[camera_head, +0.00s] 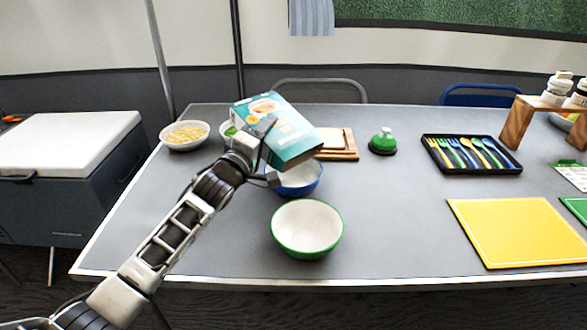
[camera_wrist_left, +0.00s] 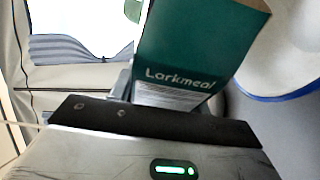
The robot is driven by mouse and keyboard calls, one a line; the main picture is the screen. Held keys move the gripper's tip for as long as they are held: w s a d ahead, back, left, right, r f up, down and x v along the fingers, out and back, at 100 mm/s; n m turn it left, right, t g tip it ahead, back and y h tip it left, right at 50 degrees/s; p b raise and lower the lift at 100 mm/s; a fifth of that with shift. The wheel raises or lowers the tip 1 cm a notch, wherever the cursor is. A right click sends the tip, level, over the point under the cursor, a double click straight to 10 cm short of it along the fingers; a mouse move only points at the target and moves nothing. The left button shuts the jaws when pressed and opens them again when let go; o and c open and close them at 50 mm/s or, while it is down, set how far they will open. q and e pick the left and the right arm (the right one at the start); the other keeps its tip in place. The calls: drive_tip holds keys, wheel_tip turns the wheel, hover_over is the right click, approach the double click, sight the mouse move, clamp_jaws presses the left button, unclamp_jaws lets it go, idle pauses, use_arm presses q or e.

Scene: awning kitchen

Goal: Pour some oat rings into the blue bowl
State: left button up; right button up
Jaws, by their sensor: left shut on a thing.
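My left gripper (camera_head: 258,150) is shut on a teal cereal box (camera_head: 290,138) with a bowl picture on its front. The box is tilted and held above the table, over the far part of the blue bowl (camera_head: 312,188). The blue bowl has a white inside and is partly hidden by the box and gripper. In the left wrist view the box (camera_wrist_left: 195,60) reads "Larkmeal", and the blue bowl's rim (camera_wrist_left: 270,97) shows at the right. I cannot see any rings falling. My right gripper is not in view.
A green bowl (camera_head: 307,228) stands just in front of the blue one. A bowl of yellow food (camera_head: 185,135) is at the left. A wooden board (camera_head: 345,154), a green-topped item (camera_head: 383,142), a cutlery tray (camera_head: 513,167) and a yellow board (camera_head: 515,232) are to the right.

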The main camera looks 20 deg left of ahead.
use_arm(q)
drive_tip(key=shift+s+d+r+m+t+h, duration=0.2)
drive_tip(key=shift+d+r+m, duration=0.1)
drive_tip(key=shift+m, duration=0.45)
drive_tip(key=shift+s+d+r+m+t+h, duration=0.1)
drive_tip(key=shift+d+r+m+t+h, duration=0.15)
drive_tip(key=shift+m, duration=0.5)
idle(2.5)
